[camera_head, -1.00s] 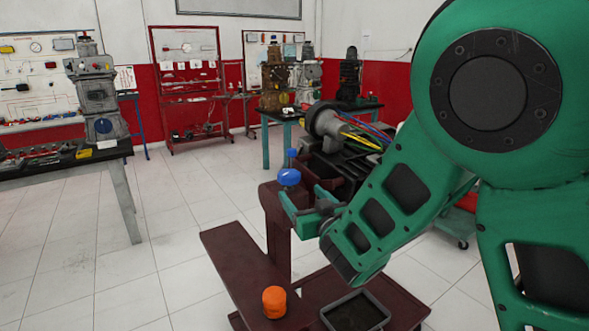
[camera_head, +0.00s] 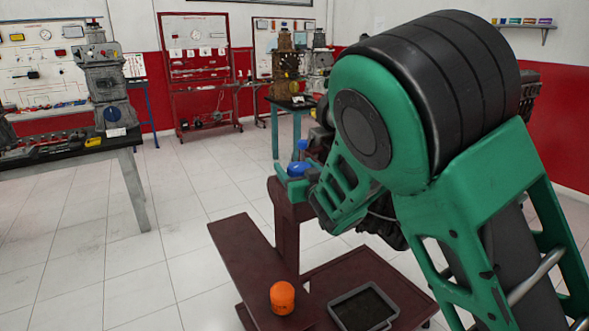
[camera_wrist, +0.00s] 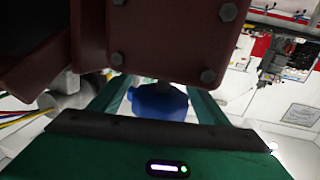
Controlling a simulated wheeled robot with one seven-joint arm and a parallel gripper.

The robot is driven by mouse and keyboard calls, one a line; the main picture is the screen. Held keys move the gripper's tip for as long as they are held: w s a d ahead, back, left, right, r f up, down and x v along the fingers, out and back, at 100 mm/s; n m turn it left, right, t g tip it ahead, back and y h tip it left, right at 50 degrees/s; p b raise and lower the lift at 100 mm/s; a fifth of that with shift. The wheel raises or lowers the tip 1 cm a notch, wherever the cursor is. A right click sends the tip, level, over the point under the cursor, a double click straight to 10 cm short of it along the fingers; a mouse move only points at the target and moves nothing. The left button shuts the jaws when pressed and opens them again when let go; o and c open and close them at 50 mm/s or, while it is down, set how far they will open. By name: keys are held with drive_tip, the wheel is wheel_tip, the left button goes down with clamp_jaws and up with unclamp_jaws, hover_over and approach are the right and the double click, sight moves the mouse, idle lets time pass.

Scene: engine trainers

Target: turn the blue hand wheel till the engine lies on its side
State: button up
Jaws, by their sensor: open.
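The blue hand wheel (camera_head: 298,168) sits at the top of the dark red stand's post (camera_head: 287,225). My gripper (camera_head: 296,179) is at the wheel with its fingers open. In the wrist view the blue wheel (camera_wrist: 160,102) shows between the two green fingers, under a dark red bolted plate (camera_wrist: 165,40). Clear contact with the wheel cannot be told. The engine on the stand is mostly hidden behind my arm, so its tilt cannot be told. A second small blue part (camera_head: 302,145) shows just behind the wheel.
An orange cap-like object (camera_head: 282,297) and a grey-rimmed tray (camera_head: 363,309) are on the stand's base. A workbench (camera_head: 70,150) with an engine model (camera_head: 107,85) stands at the left. Open tiled floor (camera_head: 175,215) lies between.

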drive_tip(key=shift+w+a, duration=0.15)
drive_tip(key=shift+w, duration=0.2)
drive_tip(key=c, duration=1)
drive_tip(key=shift+c, duration=0.2)
drive_tip(key=shift+f, duration=0.1)
